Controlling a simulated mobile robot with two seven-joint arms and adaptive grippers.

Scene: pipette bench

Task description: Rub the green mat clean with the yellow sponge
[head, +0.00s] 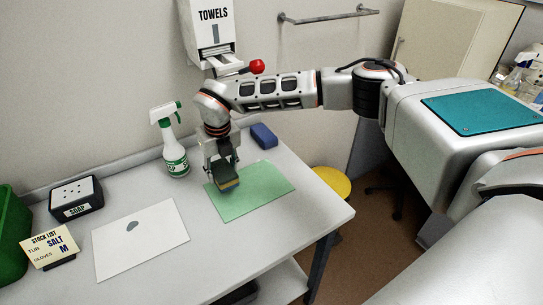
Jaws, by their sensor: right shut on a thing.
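The green mat (262,191) lies flat near the right end of the bench. The yellow sponge (229,184) has a dark upper layer and a yellow lower layer. My right gripper (221,164) points down and is shut on the sponge, over the left part of the mat. I cannot tell whether the sponge touches the mat or hangs just above it. The sponge and gripper hide some of the mat's left part. My left gripper is not in view.
A spray bottle (174,150) stands left of my gripper, and a blue block (263,135) lies behind the mat. A white sheet (141,241) with a grey spot, a soap box (76,198) and a stock-list card (50,247) are to the left. A towel dispenser (209,28) hangs behind.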

